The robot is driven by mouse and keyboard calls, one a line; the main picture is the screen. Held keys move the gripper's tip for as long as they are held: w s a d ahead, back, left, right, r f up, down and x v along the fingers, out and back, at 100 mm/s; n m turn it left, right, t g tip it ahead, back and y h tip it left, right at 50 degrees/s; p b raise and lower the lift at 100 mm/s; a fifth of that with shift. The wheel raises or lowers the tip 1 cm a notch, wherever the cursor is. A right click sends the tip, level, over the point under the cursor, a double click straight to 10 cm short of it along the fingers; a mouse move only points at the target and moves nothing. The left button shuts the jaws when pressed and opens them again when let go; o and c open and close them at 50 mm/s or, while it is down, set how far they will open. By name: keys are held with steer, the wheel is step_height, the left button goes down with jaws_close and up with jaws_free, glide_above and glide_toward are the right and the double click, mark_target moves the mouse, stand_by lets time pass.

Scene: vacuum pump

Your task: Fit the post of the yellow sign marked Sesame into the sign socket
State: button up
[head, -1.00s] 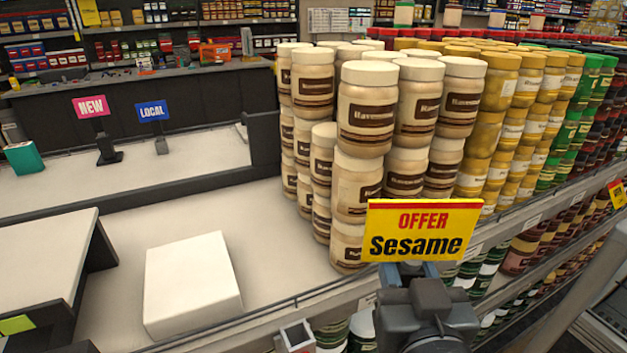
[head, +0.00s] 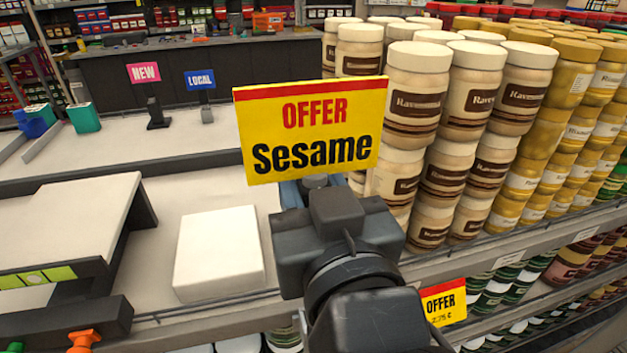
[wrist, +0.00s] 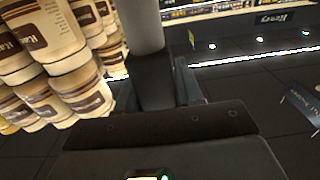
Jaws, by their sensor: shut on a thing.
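The yellow sign (head: 310,130) reads "OFFER" and "Sesame" and has a red top strip. It is raised in front of the jars in the head view and faces me, slightly tilted. My gripper (head: 315,182) is shut on it just below the panel. The post is mostly hidden by my gripper in the head view. In the wrist view a light grey upright cylinder (wrist: 144,25), which looks like the post, rises from a dark part. A small pale bracket (head: 300,322) at the shelf's front edge, partly hidden by my arm, may be the sign socket; I cannot tell surely.
Stacked cream-lidded jars (head: 418,95) stand close right of the sign. A white block (head: 218,250) lies on the shelf to the left. "NEW" (head: 144,73) and "LOCAL" (head: 200,80) signs stand behind. Another offer sign (head: 443,302) hangs on the front edge.

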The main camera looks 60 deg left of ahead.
steer(key=shift+f+b, duration=2.3)
steer(key=shift+f, duration=0.8)
steer(key=shift+d+f+b, duration=0.15)
steer(key=shift+f+b, duration=2.15)
steer(key=shift+f, duration=0.25)
steer(key=o, duration=1.2)
steer(key=b+v, duration=0.1)
steer(key=v, duration=0.6)
steer(key=shift+s+d, duration=0.15)
steer(key=shift+d, duration=0.25)
